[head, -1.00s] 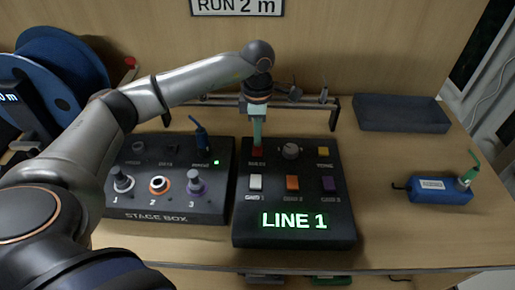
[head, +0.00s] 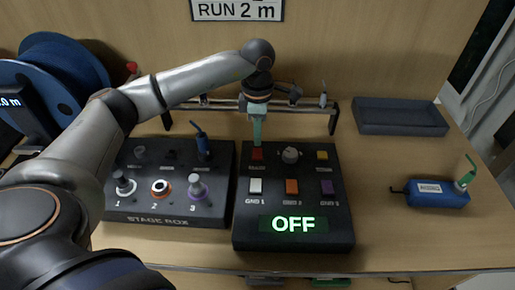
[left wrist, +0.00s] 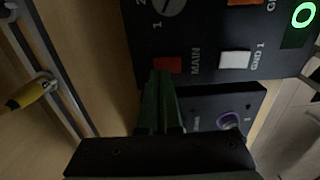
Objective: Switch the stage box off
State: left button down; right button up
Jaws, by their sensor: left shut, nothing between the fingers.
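The stage box (head: 165,211) is a black box with sockets 1, 2 and 3, a blue plug in its back row and no lit lamp. Right of it stands a black control box (head: 245,225) with a rotary knob (head: 290,155), coloured buttons and a green display (head: 293,224) reading OFF. Its red MAIN button (head: 257,154) also shows in the left wrist view (left wrist: 168,65). My left gripper (head: 257,142) is shut and empty, pointing down at the red button's back edge. I cannot tell whether it touches. My right gripper is out of view.
A rail (head: 334,112) runs behind the boxes. A grey tray (head: 400,130) stands at the back right, and a blue device (head: 437,194) with a green plug lies at the right. A blue cable reel (head: 75,62) stands at the left. The wooden table between tray and blue device is clear.

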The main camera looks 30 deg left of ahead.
aim_at(258, 150)
pick_arm(q)
notch_tip(258, 150, up, 5)
jog(key=p, duration=0.2)
jog(key=shift+f+p, duration=0.2)
jog(key=shift+p, duration=0.2)
